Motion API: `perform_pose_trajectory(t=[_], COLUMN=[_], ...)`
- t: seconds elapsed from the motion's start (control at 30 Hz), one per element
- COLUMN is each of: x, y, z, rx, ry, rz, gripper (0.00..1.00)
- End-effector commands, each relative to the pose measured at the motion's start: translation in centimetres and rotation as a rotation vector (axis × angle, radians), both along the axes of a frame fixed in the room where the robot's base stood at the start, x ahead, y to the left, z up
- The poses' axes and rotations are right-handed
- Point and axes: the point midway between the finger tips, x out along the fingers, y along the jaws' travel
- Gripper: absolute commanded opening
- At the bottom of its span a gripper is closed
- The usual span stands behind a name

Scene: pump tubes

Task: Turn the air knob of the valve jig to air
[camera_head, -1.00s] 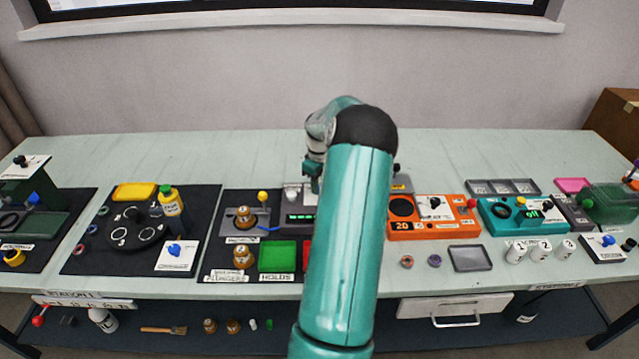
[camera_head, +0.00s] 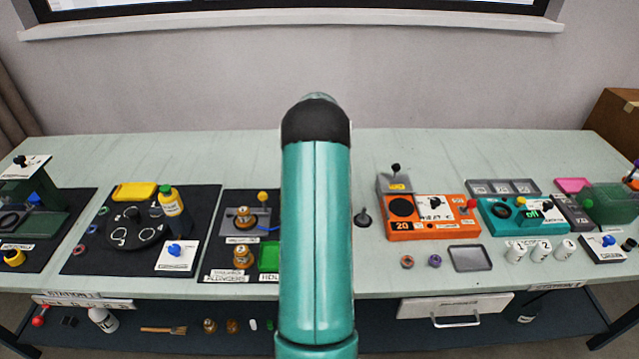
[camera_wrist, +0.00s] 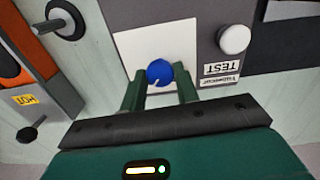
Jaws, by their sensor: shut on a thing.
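In the wrist view, a round blue knob (camera_wrist: 159,72) with a pale pointer mark sits on a white plate (camera_wrist: 130,42) of a grey panel (camera_wrist: 203,12), which looks like the valve jig. The mark points toward the lower left of that picture; no air marking is legible on the plate. My gripper (camera_wrist: 160,82) has its two green fingers on either side of the knob, shut on it. In the head view my arm hides both the gripper and this panel.
In the wrist view, a white round button (camera_wrist: 234,39) and a TEST label (camera_wrist: 221,69) are right of the knob. A dark round post (camera_wrist: 64,20) and an orange device (camera_wrist: 32,55) are at left. In the head view the orange device (camera_head: 432,228) stands right of my arm.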

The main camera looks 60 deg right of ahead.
Motion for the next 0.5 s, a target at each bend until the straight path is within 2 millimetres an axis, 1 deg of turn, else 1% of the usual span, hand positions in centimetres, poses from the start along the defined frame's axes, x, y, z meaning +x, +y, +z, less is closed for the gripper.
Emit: perform_pose_trajectory(t=[0.2,0.5], x=[0.06,0.05], y=[-0.09,-0.08], z=[0.04,0.01], rx=[-0.003,-0.003], ry=[-0.002,-0.002], rz=[-0.058,-0.073], gripper=[0.08,0.08])
